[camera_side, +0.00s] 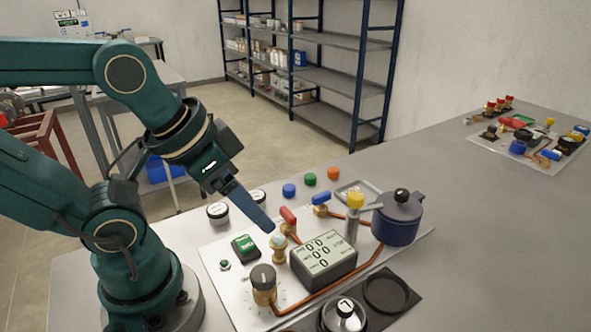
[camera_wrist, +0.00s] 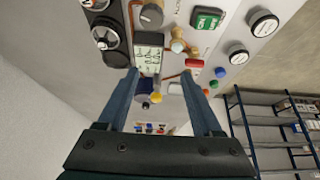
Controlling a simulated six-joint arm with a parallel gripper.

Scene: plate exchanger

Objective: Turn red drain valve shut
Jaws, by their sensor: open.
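In the wrist view the red handle (camera_wrist: 194,64) lies just beyond the tip of the right finger. My gripper (camera_side: 270,228) points down at the panel, its blue fingers just left of the red handle in the side view. In the wrist view my gripper (camera_wrist: 159,74) is open, with its two fingers wide apart and nothing held between them. I cannot tell whether a finger touches the handle.
A brass fitting with a pale round top (camera_side: 278,241) stands close to the fingertips. The display box (camera_side: 323,260), blue-handled valve (camera_side: 320,198), yellow-capped post (camera_side: 355,201) and dark blue pot (camera_side: 398,218) stand nearby. A black knob (camera_side: 263,278) is in front.

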